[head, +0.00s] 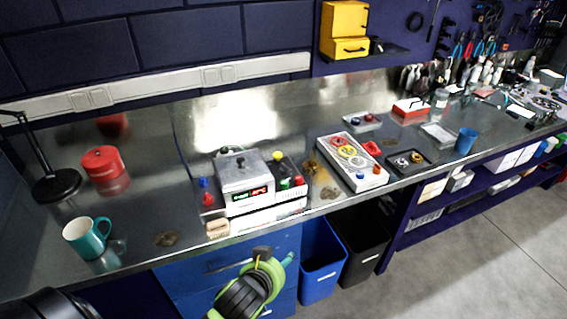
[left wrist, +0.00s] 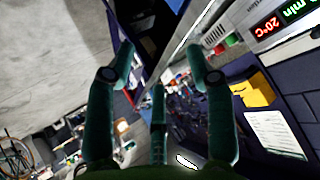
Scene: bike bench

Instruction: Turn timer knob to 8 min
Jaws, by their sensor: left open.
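A grey and white benchtop device (head: 245,180) with a lid stands on the metal bench. Its front display (head: 254,195) shows green and red characters. In the left wrist view the display (left wrist: 268,25), at the top right, reads "min" in green and "20°C" in red. Small knob-like parts, one of them green (head: 284,184), sit at the device's right side; I cannot tell which is the timer knob. My left gripper (head: 274,259) is in front of the bench, below the device and apart from it. In the left wrist view its teal fingers (left wrist: 158,76) are spread and empty. My right gripper is not visible.
A teal mug (head: 86,240), a red tin (head: 103,164) and a black lamp base (head: 57,186) stand left of the device. A wooden brush (head: 217,228) lies near the front edge. A white tray (head: 352,160) with coloured parts is on the right. Bins stand below.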

